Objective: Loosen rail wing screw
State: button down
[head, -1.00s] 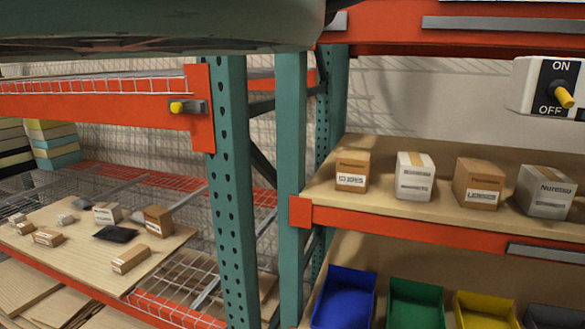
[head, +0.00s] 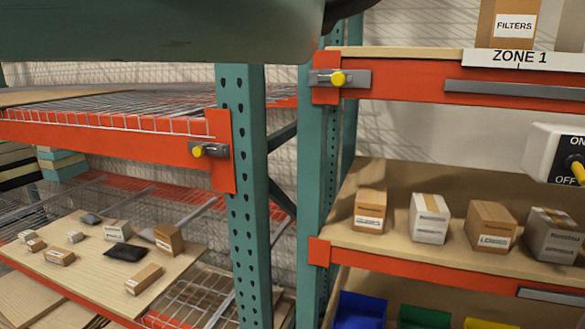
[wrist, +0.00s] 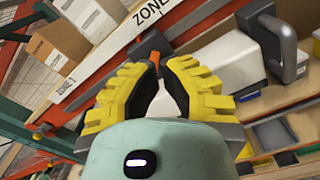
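Two yellow screw knobs on grey brackets show in the head view. One screw (head: 339,78) is at the left end of the upper right orange beam. The other screw (head: 198,151) is at the right end of the left rack's orange beam. I cannot tell their turn or tightness. My gripper (wrist: 162,62) shows in the wrist view with yellow ribbed fingers, a gap between the tips and nothing seen held. It points toward the rack below the zone sign, apart from both screws as far as I see. The head view does not show the fingers.
A white ON/OFF switch box (head: 552,155) with a yellow lever hangs at right; a white box with a grey handle (wrist: 235,60) shows near my right finger. Cartons (head: 430,217) line the middle shelf (head: 400,238). Teal posts (head: 240,190) stand between the racks. My arm covers the upper left.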

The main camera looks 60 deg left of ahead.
jog(key=shift+m, duration=0.3)
jog(key=shift+p+x, duration=1.1)
jog(key=shift+x, duration=2.3)
jog(key=shift+a+f, duration=0.1)
jog(key=shift+a, duration=0.1)
jog(key=shift+s+a, duration=0.15)
jog(key=shift+a, duration=0.05)
jog(key=shift+s+a+r+b, duration=0.15)
jog(key=shift+a+r+b, duration=0.1)
jog(key=shift+r+b, duration=0.15)
jog(key=shift+s+a+r, duration=0.4)
jog(key=shift+s+a, duration=0.05)
jog(key=shift+r, duration=0.15)
